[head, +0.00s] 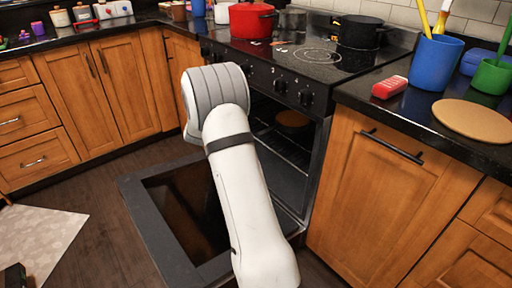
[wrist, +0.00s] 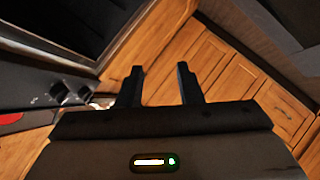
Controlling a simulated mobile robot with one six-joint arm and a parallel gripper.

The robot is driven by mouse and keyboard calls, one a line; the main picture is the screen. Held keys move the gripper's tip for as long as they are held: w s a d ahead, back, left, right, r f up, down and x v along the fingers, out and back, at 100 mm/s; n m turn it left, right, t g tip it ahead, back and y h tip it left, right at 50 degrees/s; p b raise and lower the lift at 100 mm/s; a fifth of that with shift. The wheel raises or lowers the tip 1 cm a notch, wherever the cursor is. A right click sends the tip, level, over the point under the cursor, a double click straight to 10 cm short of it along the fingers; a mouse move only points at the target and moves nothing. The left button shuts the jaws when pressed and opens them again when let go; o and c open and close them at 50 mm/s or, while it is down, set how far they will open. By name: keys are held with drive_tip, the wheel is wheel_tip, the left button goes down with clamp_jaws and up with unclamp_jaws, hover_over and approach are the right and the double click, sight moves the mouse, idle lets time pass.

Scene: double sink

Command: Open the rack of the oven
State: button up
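The black oven (head: 305,75) stands in the middle of the head view with its door (head: 160,235) folded down flat. The wire rack (head: 290,150) shows inside the cavity, to the right of my arm, and looks pushed in. A round brown item (head: 292,118) shows inside the oven. My white arm hides part of the cavity and door. My gripper is hidden in the head view. In the wrist view my gripper (wrist: 161,85) is open, with nothing between its fingers. Oven knobs (wrist: 65,95) show left of the fingers there; no rack is clear in that view.
A red pot (head: 250,20) and a black pot (head: 360,32) stand on the stovetop. Wooden cabinets flank the oven; the right one has a dark handle (head: 392,146). A pale mat (head: 38,240) lies on the floor at left, with bare floor beside it.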

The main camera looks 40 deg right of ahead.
drive_tip(key=s+d+f+g+h+b, duration=0.3)
drive_tip(key=d+f+h, duration=0.8)
drive_tip(key=d+f, duration=0.95)
drive_tip(key=b+x, duration=0.3)
drive_tip(key=x, duration=0.4)
drive_tip(key=shift+w+f+n+b, duration=0.3)
drive_tip(key=shift+f+b, duration=0.1)
drive_tip(key=shift+f, duration=0.05)
drive_tip(key=shift+c, duration=0.3)
clamp_jaws()
